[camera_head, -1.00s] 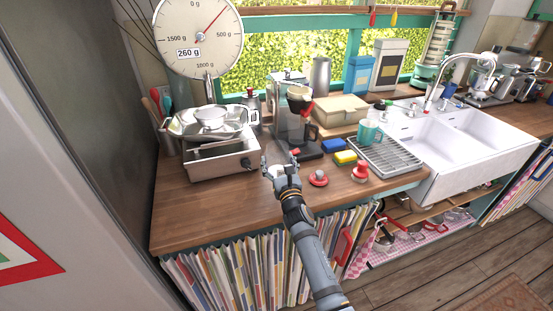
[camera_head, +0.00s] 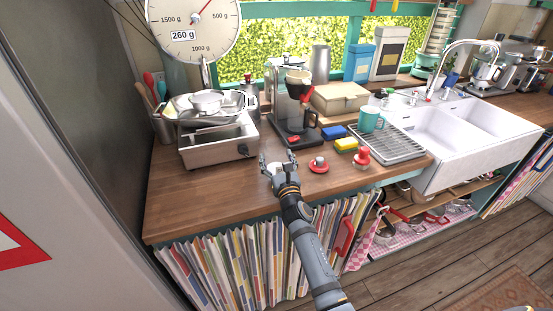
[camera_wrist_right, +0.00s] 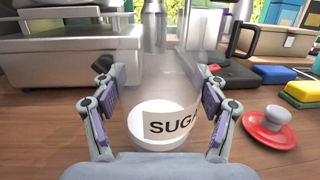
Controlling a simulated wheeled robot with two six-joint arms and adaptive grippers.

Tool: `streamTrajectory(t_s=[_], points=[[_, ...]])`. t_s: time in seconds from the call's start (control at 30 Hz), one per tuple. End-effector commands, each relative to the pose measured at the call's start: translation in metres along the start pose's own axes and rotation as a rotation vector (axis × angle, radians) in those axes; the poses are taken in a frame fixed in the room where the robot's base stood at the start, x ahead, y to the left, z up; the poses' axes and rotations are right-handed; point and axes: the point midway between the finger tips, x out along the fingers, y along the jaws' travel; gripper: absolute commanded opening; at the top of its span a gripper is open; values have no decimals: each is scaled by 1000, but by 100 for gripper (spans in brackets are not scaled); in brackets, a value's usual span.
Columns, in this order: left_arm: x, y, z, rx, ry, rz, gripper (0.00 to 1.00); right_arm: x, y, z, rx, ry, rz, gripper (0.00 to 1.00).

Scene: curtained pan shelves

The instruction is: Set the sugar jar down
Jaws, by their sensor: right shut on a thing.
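My right gripper (camera_head: 278,160) is over the wooden counter, in front of the coffee machine. In the right wrist view its two fingers (camera_wrist_right: 160,100) stand on either side of the clear glass sugar jar (camera_wrist_right: 178,122), and they are shut on it. The jar is see-through, with a white label reading "SUG" and white at its base. It looks upright. I cannot tell whether its base touches the counter. In the head view the jar is mostly hidden by the gripper. My left gripper is not in view.
A red lid with a knob (camera_head: 319,165) lies right of the gripper, and a red-topped item (camera_head: 362,157) stands further right. The scale (camera_head: 218,144) is at left, the coffee machine (camera_head: 297,105) behind. The wooden counter (camera_head: 200,198) is clear at front left.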

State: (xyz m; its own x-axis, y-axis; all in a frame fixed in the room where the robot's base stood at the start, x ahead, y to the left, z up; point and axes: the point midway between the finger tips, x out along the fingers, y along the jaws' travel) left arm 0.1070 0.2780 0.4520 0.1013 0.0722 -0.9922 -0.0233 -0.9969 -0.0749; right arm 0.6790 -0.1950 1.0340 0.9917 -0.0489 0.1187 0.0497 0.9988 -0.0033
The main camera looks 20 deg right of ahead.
Motion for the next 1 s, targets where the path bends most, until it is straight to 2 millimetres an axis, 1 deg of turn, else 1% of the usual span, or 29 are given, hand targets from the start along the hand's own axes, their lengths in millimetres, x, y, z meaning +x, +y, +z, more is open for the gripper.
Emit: streamTrajectory(t_s=[0.17,0.5,1.0], points=[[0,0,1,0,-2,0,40,0,0,1,0,-3,0,13],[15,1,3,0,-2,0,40,-2,0,-14,0,-3,0,13],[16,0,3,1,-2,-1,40,-2,0,-15,1,-2,0,13]])
